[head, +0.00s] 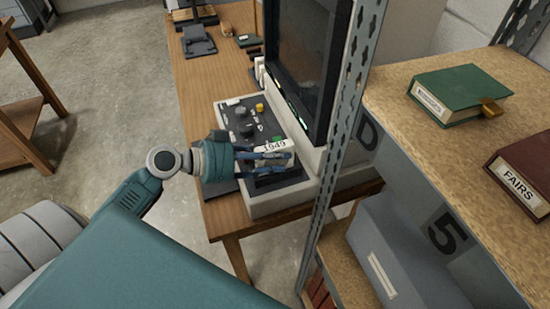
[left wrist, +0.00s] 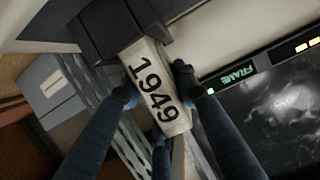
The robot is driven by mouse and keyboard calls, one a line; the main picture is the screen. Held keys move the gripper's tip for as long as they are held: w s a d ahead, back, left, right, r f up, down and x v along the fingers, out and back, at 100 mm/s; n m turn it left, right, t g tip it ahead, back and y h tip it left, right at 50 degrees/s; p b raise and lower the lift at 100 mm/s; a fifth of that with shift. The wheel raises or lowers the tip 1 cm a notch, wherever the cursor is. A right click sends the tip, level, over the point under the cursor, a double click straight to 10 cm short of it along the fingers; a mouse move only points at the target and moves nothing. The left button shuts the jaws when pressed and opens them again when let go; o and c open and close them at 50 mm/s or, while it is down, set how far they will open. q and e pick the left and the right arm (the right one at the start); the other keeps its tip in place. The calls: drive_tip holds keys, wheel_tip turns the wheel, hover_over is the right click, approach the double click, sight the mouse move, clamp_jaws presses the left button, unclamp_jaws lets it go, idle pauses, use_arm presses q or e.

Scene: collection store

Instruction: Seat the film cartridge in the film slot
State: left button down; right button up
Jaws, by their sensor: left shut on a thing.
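The film cartridge (head: 276,146) is a pale box marked 1949. My left gripper (head: 268,156) is shut on it and holds it over the front part of the reader's control base (head: 262,208). In the left wrist view the cartridge (left wrist: 153,88) sits tilted between the fingers of my left gripper (left wrist: 155,88), its label facing the camera. A dark recessed area (head: 275,181) lies on the base below the gripper. The film slot cannot be made out clearly, partly behind the gripper and cartridge. My right gripper is not in view.
The reader's dark screen (head: 308,60) stands behind the base on a wooden table (head: 190,95). A metal shelf post (head: 345,120) rises close to the right.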

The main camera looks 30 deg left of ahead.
use_arm(q)
drive_tip(key=shift+r, duration=0.15)
idle(0.6)
drive_tip(key=shift+r+p, duration=0.4)
drive_tip(key=shift+r, duration=0.2)
idle(1.0)
drive_tip(key=shift+f+b, duration=0.85)
drive_tip(key=shift+b, duration=0.25)
drive_tip(key=shift+r, duration=0.35)
drive_tip(key=shift+r+p, duration=0.5)
drive_tip(key=shift+p, duration=0.05)
idle(0.6)
